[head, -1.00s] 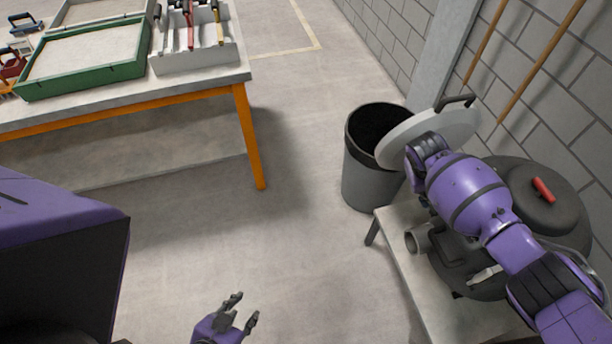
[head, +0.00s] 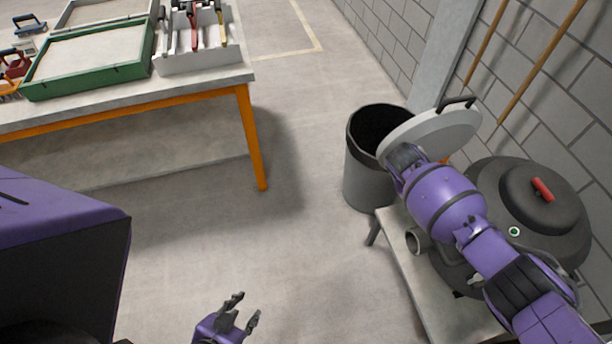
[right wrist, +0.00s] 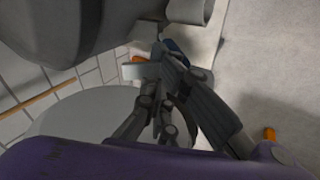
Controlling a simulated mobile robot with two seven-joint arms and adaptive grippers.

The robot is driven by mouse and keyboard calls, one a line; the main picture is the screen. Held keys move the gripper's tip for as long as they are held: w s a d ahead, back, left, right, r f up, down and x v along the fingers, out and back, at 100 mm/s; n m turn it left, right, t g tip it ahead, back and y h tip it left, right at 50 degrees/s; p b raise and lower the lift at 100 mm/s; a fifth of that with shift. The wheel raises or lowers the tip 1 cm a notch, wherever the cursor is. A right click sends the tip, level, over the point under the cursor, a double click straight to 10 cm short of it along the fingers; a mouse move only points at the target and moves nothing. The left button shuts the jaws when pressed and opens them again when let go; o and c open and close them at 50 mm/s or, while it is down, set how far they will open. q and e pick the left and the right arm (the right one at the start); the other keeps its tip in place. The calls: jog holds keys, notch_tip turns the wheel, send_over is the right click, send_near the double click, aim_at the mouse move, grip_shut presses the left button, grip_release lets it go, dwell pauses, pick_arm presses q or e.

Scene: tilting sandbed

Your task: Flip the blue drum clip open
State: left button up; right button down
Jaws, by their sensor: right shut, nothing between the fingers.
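The dark grey drum (head: 475,200) stands on a low bench at the right, partly covered by my right arm. In the right wrist view its rounded body (right wrist: 70,30) fills the upper left. A small blue piece, which looks like the blue clip (right wrist: 174,46), shows just beyond my right gripper (right wrist: 160,58). The fingers are shut and empty; I cannot tell whether they touch the blue piece, which is mostly hidden. The right gripper is hidden behind my arm in the head view. My left gripper (head: 245,309) is open and empty over the floor, far from the drum.
A grey bin (head: 365,175) stands beside the bench (head: 415,290). A round pale lid (head: 445,130) with a black handle is close to my right wrist. A block wall lies right. An orange-legged table (head: 250,140) stands at the back left. The middle floor is clear.

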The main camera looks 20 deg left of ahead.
jog(key=shift+s+a+f+t+h, duration=0.3)
jog(key=shift+a+f+t+h, duration=0.05)
jog(key=shift+a+t+h, duration=0.1)
dwell(0.3)
jog(key=shift+s+a+f, duration=0.6)
jog(key=shift+a+f, duration=0.2)
jog(key=shift+f, duration=0.05)
dwell(3.6)
